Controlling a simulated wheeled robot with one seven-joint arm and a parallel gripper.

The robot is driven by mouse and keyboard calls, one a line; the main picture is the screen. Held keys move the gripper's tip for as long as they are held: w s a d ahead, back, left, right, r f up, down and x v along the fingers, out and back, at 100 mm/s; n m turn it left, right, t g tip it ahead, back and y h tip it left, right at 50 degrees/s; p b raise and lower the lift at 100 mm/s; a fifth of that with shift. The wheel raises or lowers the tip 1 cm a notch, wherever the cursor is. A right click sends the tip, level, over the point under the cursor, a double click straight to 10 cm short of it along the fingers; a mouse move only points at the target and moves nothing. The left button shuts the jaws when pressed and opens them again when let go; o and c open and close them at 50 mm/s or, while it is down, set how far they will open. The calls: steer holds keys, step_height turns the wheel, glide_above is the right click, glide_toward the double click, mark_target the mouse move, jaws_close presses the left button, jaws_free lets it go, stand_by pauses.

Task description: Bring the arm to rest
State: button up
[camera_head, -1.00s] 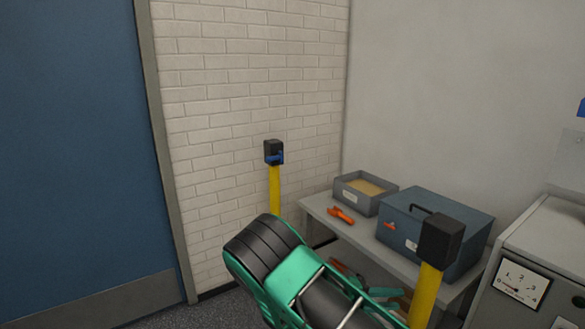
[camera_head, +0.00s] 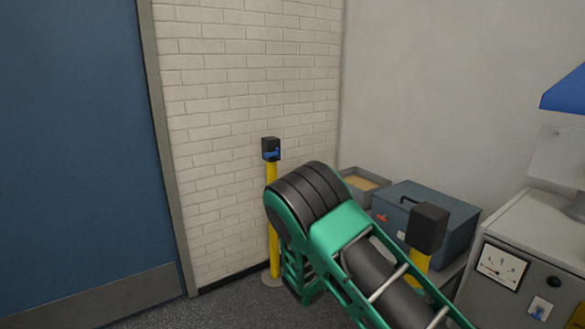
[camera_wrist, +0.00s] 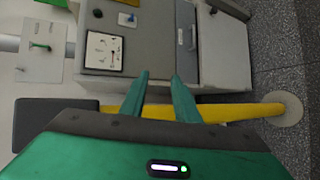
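My green and black arm (camera_head: 340,232) reaches up from the lower right in the head view, its black-banded joint raised in front of the bench. My gripper (camera_wrist: 160,76) shows in the wrist view as two green fingers with a gap between them and nothing held. The fingers point toward the grey cabinet with the dial. The gripper's fingers cannot be made out in the head view.
Yellow posts with black heads stand by the brick wall (camera_head: 271,200) and near the cabinet (camera_head: 427,230); one lies close across the wrist view (camera_wrist: 225,112). A blue toolbox (camera_head: 440,205), grey tray (camera_head: 366,183) and grey cabinet (camera_head: 510,260) are right. A blue door (camera_head: 70,150) is left.

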steer(key=s+d+r+m+g+y, duration=0.3)
steer(key=s+d+r+m+y, duration=0.2)
steer(key=s+d+r+y, duration=0.7)
steer(key=s+a+r+m+t+y, duration=0.1)
steer(key=s+a+r, duration=0.1)
steer(key=s, duration=0.7)
steer(key=s+a+r+m+t+y, duration=0.1)
steer(key=s+r, duration=0.3)
steer(key=s, duration=0.6)
steer(key=shift+s+a+t, duration=0.3)
steer(key=shift+a+t, duration=0.05)
steer(key=shift+t, duration=0.25)
steer(key=shift+w, duration=0.1)
steer(key=shift+w+f, duration=0.15)
steer(key=shift+w, duration=0.3)
